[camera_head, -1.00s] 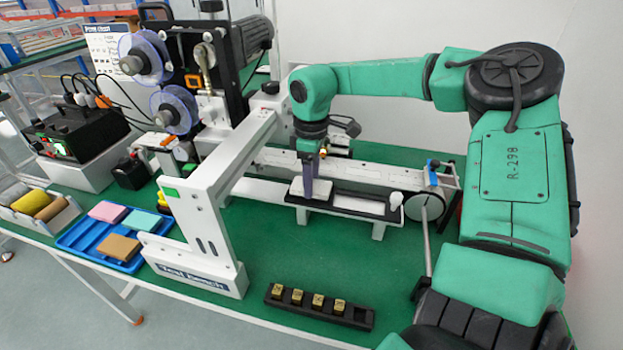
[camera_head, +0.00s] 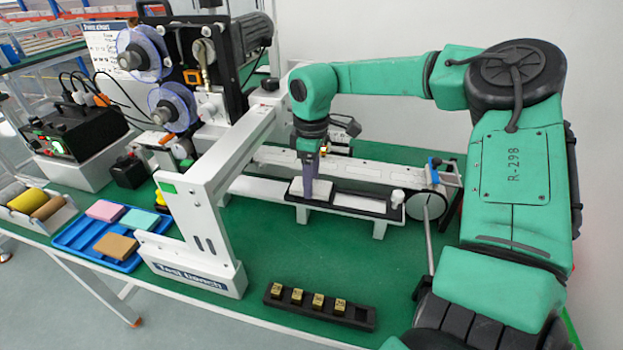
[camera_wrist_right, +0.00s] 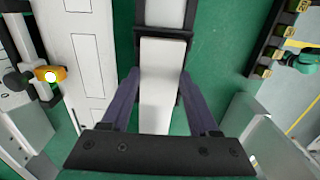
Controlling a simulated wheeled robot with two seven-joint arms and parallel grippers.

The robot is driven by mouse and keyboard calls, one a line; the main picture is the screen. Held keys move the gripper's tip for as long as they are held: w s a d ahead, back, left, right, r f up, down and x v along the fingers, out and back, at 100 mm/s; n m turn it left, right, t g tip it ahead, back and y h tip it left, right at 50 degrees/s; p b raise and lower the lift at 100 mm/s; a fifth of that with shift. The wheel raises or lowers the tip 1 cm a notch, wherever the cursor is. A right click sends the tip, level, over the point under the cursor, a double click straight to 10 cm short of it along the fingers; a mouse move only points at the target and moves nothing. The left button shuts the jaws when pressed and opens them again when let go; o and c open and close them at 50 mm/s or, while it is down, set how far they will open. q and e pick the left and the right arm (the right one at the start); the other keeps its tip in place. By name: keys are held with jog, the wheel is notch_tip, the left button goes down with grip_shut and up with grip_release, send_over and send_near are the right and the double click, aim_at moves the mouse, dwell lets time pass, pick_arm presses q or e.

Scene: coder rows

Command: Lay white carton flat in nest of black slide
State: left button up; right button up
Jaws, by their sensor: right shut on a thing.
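The white carton (camera_head: 320,190) lies flat, or nearly so, at the left end of the black slide (camera_head: 365,205) in the head view. My right gripper (camera_head: 308,195) points down over it, with a purple finger in front of it. In the right wrist view the carton (camera_wrist_right: 160,85) is between the two fingers of my right gripper (camera_wrist_right: 160,76), which is shut on it. The carton's far end meets a black edge of the slide (camera_wrist_right: 188,28). I cannot tell whether the carton is fully seated in the nest. My left gripper is not in view.
A white gantry frame (camera_head: 205,200) stands left of the slide. A black holder (camera_head: 345,313) with several small gold blocks lies in front. A blue tray (camera_head: 70,236) with coloured blocks is at left. Green table between is clear.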

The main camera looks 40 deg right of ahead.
jog(key=shift+f, duration=0.2)
jog(key=o, duration=1)
notch_tip(320, 180, up, 15)
jog(key=shift+f, duration=0.2)
